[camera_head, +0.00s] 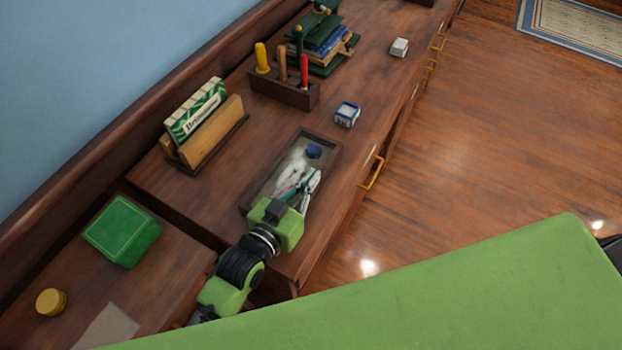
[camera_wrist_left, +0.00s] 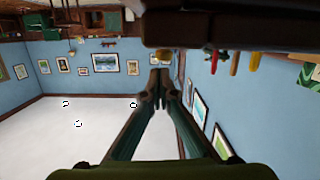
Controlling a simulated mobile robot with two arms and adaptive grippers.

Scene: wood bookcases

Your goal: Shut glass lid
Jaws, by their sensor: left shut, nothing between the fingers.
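A shallow dark wooden case (camera_head: 330,147) with a pale, glassy-looking top lies on the brown cabinet top. A small blue item (camera_head: 313,151) shows within its frame. The glass lid (camera_head: 292,163) appears to lie flat or nearly flat over the case; I cannot tell whether it is fully down. My left gripper (camera_head: 312,178) is over the near right part of the case, its fingers shut and empty. I cannot tell whether they touch the glass. The shut fingertips (camera_wrist_left: 159,82) also show in the left wrist view, below a dark wooden edge. My right gripper is not in view.
A holder with colored-handled tools (camera_head: 285,92), a small blue and white box (camera_head: 347,114) and a letter rack (camera_head: 205,130) stand around the case. A green box (camera_head: 122,231) and a yellow round tin (camera_head: 51,302) are at lower left. A brass drawer handle (camera_head: 371,173) juts out at the right.

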